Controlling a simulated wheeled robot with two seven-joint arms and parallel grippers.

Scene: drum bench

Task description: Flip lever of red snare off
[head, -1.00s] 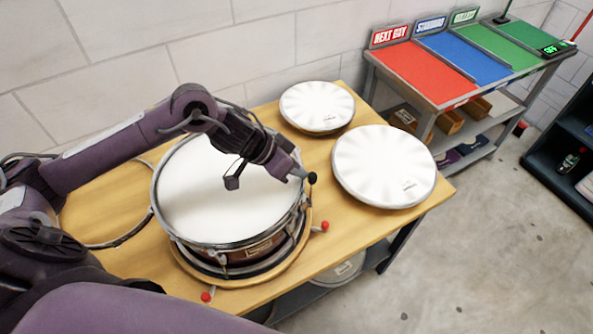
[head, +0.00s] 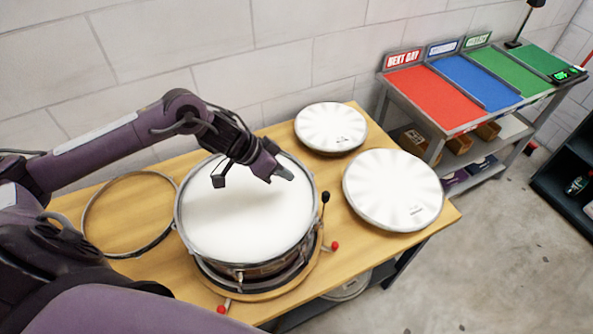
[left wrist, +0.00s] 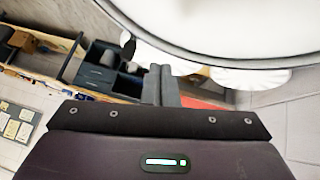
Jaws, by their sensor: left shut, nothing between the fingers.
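The snare drum (head: 250,205) has a white head, a metal rim and a dark reddish shell, and sits on a round wooden base on the bench. A thin lever with a black knob (head: 325,197) stands up at the drum's right side. My left gripper (head: 285,174) is over the right part of the drum head, fingers together and empty. It is apart from the black knob, up and left of it. My right gripper is not in view.
Red knobs (head: 335,246) stick out at the base's edge. Two white round pads (head: 393,190) lie right of the drum on the wooden bench (head: 185,285). A loose hoop (head: 90,225) lies left. A rack with coloured panels (head: 432,97) stands behind right.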

